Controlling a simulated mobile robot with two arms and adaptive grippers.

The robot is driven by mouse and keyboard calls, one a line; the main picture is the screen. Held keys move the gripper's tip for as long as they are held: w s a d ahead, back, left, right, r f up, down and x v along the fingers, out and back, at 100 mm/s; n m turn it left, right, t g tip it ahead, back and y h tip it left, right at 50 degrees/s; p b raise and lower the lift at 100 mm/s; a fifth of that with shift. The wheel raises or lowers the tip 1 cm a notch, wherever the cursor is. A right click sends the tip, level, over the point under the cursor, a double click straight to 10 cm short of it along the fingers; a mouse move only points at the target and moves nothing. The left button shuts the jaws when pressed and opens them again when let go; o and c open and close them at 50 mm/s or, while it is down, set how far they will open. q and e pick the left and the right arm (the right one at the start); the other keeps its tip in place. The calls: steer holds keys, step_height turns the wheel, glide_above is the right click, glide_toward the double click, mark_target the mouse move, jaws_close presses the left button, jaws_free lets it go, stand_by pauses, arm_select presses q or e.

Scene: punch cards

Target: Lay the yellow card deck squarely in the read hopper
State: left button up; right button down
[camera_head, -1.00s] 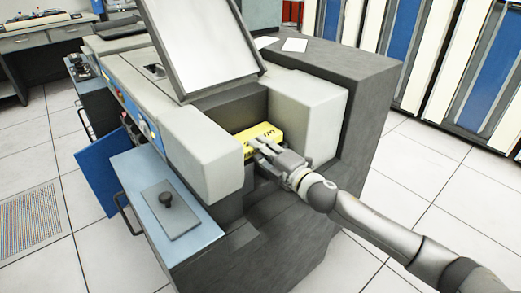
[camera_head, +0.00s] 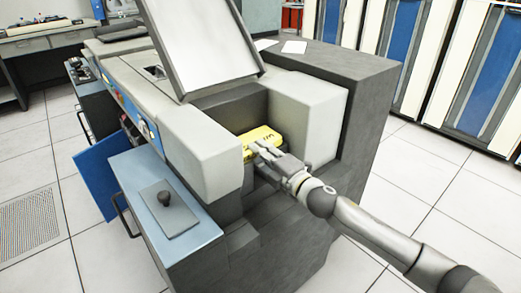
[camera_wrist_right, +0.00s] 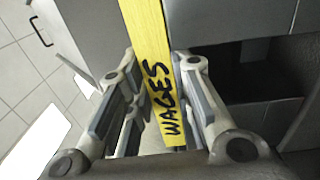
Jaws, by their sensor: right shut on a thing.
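The yellow card deck (camera_head: 262,135) is in the read hopper (camera_head: 232,108), the dark recess between two pale grey blocks. In the right wrist view the deck (camera_wrist_right: 150,40) bears the handwritten word WAGES. My right gripper (camera_head: 257,153) reaches in from the lower right and is shut on the near end of the deck; the fingers (camera_wrist_right: 160,75) flank it in the wrist view. The deck's underside and its contact with the hopper floor are hidden. My left gripper is not in view.
The left pale block (camera_head: 200,150) and right pale block (camera_head: 308,115) stand close on either side. A tilted framed panel (camera_head: 205,45) rises behind. A blue-topped ledge with a dark knobbed weight (camera_head: 168,207) is at the front left.

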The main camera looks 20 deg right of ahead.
step_height(320, 180, down, 4)
steer(key=shift+w+f, duration=0.1)
steer(key=shift+f, duration=0.15)
steer(key=shift+w+d+f, duration=0.2)
steer(key=shift+w, duration=0.05)
steer(key=shift+s+a+r, duration=0.1)
steer(key=shift+s+r, duration=0.1)
steer(key=shift+r, duration=0.15)
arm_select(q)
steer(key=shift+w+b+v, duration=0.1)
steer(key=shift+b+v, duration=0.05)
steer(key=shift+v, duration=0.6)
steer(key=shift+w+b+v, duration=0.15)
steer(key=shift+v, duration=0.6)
arm_select(e)
steer(key=shift+f, duration=0.15)
steer(key=c, duration=1.2)
jaws_free()
steer(key=shift+w, duration=0.15)
